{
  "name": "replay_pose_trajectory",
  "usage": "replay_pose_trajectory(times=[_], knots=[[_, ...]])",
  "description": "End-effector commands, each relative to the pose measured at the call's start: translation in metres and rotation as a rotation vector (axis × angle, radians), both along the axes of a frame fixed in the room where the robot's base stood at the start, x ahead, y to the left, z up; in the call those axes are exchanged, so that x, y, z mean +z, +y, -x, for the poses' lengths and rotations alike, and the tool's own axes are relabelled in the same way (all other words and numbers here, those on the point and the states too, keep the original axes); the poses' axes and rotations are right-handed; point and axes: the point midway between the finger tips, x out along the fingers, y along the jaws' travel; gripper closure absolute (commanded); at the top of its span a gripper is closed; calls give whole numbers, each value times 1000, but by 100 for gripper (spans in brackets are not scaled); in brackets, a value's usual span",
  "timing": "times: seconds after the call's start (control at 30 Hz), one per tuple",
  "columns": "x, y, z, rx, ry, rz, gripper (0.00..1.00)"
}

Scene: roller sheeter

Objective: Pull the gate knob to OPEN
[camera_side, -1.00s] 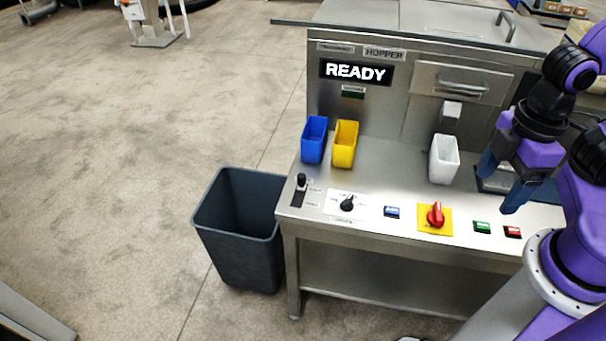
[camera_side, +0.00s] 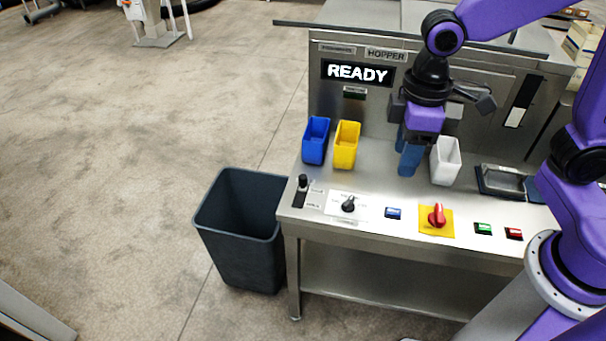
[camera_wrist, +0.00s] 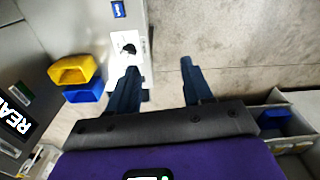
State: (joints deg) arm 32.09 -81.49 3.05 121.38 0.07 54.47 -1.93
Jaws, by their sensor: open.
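A black upright knob (camera_side: 303,181) sits in a dark slot at the front left corner of the steel bench. A black rotary knob (camera_side: 348,204) sits beside it on a white plate; it also shows in the wrist view (camera_wrist: 129,49). Their labels are too small to read, so I cannot tell for certain which is the gate knob. My gripper (camera_side: 408,172) is open and empty, pointing down between the yellow and white bins, right of both knobs. In the wrist view its two fingers (camera_wrist: 159,65) are apart. The upright knob is not clear in that view.
A blue bin (camera_side: 315,141), yellow bin (camera_side: 345,146) and white bin (camera_side: 445,161) stand on the bench. A blue button (camera_side: 393,213), red switch (camera_side: 437,215), green button (camera_side: 483,228) and red button (camera_side: 514,233) line the front. A dark waste bin (camera_side: 238,230) stands left. The display (camera_side: 356,73) reads READY.

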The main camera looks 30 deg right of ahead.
Motion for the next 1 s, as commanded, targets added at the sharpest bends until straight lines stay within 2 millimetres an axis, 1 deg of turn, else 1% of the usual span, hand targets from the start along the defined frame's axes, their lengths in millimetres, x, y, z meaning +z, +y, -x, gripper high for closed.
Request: replay_pose_trajectory(times=[0.03, 0.2, 0.27, 0.3, 0.43, 0.6, 0.7, 0.8, 0.9, 1.0], knots=[[-2, 9, -18, -25, 3, 3, 50], [-10, 32, -73, -102, 5, 6, 50], [-14, 39, -92, -128, 5, 6, 50], [-17, 43, -105, -147, 7, 7, 50], [-29, 52, -145, -205, 10, 10, 50], [-48, 56, -195, -281, 13, 12, 50], [-58, 56, -218, -319, 14, 13, 50], [-66, 54, -234, -347, 15, 13, 50], [-71, 52, -243, -364, 16, 13, 50], [-74, 51, -247, -371, 15, 14, 50]])
